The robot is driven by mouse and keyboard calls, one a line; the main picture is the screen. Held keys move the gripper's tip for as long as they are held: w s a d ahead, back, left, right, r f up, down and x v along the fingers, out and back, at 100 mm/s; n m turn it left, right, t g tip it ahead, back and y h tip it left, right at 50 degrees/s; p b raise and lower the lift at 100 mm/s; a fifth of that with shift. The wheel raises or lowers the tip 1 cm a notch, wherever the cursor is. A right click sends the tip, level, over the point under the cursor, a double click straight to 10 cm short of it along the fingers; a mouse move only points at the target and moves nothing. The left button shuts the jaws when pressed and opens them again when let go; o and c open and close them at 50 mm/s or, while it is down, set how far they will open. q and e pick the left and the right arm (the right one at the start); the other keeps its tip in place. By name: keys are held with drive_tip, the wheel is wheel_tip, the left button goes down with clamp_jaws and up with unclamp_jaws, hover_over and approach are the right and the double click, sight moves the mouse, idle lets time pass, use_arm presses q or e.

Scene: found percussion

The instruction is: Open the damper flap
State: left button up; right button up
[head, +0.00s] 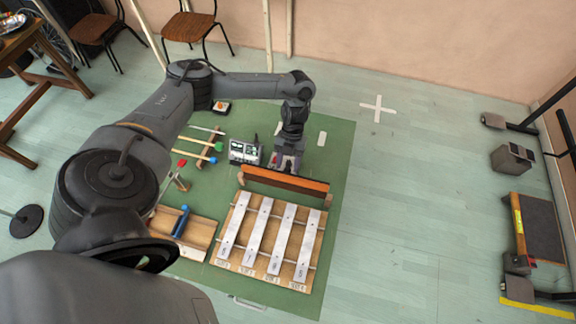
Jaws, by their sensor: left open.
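The damper flap (284,183) is a long brown wooden board with an orange-brown face. It runs across the far end of a wooden base (237,217) that carries several pale metal bars (282,243). The bars are uncovered. My left gripper (287,169) points down just behind the middle of the flap, close to its far edge. It is open. Its fingertips are small and partly hidden, so I cannot tell if they touch the flap. My right gripper is not in view.
A small grey control box (245,151) stands just left of the left gripper. Mallets with coloured heads (200,142) lie farther left. A wooden tray (200,229) with a blue cylinder (181,222) is left of the bars. The green mat (336,160) is clear at its right.

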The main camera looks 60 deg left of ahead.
use_arm(q)
drive_tip(key=shift+s+d+f, duration=0.1)
drive_tip(key=shift+d+f, duration=0.05)
drive_tip(key=shift+f, duration=0.4)
drive_tip(key=shift+c, duration=0.3)
clamp_jaws()
